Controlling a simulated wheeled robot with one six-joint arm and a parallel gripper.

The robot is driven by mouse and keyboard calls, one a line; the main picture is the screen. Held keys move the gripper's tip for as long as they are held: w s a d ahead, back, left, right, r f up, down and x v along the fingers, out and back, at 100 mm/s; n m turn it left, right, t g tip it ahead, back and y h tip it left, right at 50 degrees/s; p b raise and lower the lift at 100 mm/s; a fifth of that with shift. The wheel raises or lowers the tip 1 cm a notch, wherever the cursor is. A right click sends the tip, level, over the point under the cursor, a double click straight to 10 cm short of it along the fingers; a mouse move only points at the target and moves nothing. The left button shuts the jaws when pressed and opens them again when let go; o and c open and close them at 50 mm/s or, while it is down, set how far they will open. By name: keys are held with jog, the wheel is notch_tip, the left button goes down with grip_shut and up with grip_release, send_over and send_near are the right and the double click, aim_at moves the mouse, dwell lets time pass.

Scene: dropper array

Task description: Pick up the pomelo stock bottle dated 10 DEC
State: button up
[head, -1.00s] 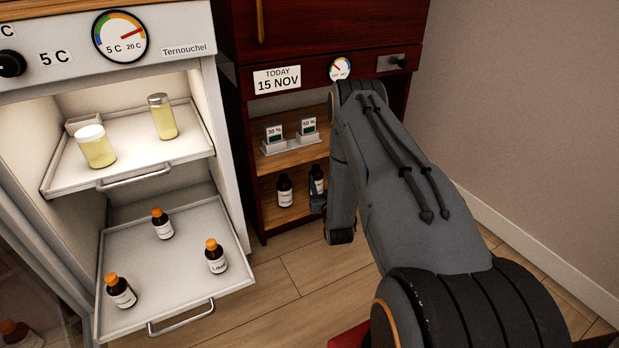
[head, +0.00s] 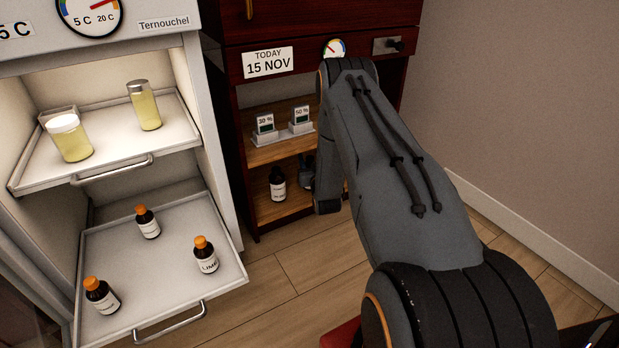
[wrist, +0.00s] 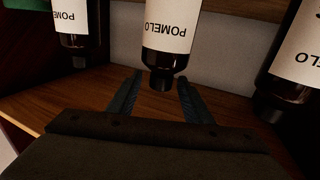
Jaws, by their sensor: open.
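In the wrist view three dark bottles appear upside down, with white labels. The middle bottle (wrist: 168,42) reads POMELO, and its dark neck and cap lie between the fingertips of my open gripper (wrist: 160,80). The left bottle (wrist: 77,25) and right bottle (wrist: 297,55) show partly cut-off POMELO lettering. No date is readable on any of them. In the head view one dark bottle (head: 277,184) stands on the cabinet's lower shelf, with my gripper (head: 307,172) just right of it, mostly hidden by my arm.
The wooden cabinet's upper shelf (head: 272,153) holds two small displays reading 30 % and 50 %. A sign (head: 267,62) reads TODAY 15 NOV. At left, an open cooler has a pulled-out lower tray (head: 150,275) with three orange-capped bottles and an upper tray (head: 100,165) with yellow jars.

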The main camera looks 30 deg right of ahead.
grip_shut()
jog(key=shift+r, duration=0.1)
dwell(0.4)
